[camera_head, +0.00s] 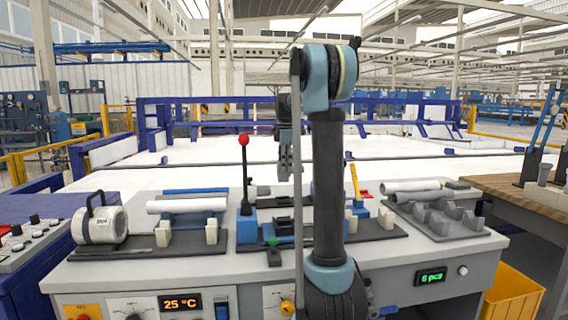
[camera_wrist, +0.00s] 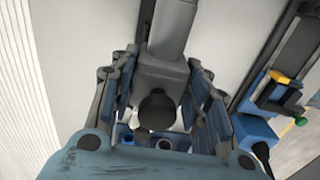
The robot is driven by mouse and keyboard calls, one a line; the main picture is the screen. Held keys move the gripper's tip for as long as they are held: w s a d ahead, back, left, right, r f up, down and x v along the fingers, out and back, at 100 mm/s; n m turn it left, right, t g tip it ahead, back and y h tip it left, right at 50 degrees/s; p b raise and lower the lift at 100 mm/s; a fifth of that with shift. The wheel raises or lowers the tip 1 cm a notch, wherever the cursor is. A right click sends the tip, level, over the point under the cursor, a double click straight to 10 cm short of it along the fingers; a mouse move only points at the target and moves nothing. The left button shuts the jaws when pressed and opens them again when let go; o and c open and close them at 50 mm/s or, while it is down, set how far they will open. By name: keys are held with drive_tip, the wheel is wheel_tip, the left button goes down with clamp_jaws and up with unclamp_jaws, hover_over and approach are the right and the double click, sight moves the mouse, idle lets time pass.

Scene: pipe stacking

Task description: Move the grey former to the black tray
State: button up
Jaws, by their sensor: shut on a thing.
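My gripper (camera_wrist: 158,85) is shut on a grey former (camera_wrist: 172,28), a grey body with a long bar and a dark round knob, between its two jaws. In the head view my gripper (camera_head: 289,142) hangs in the air above the back of the bench, partly behind my own arm. The former's outline is too small to make out there.
A blue press with a red-knobbed lever (camera_head: 244,170) stands mid-bench. A white pipe (camera_head: 187,205) lies on supports at left, beside a white heater (camera_head: 100,224). A yellow bin (camera_head: 515,295) and a wooden table (camera_head: 530,190) are at right.

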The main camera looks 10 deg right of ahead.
drive_tip(key=shift+f, duration=4.7)
drive_tip(key=o, duration=1.5)
drive_tip(key=shift+o, duration=0.2)
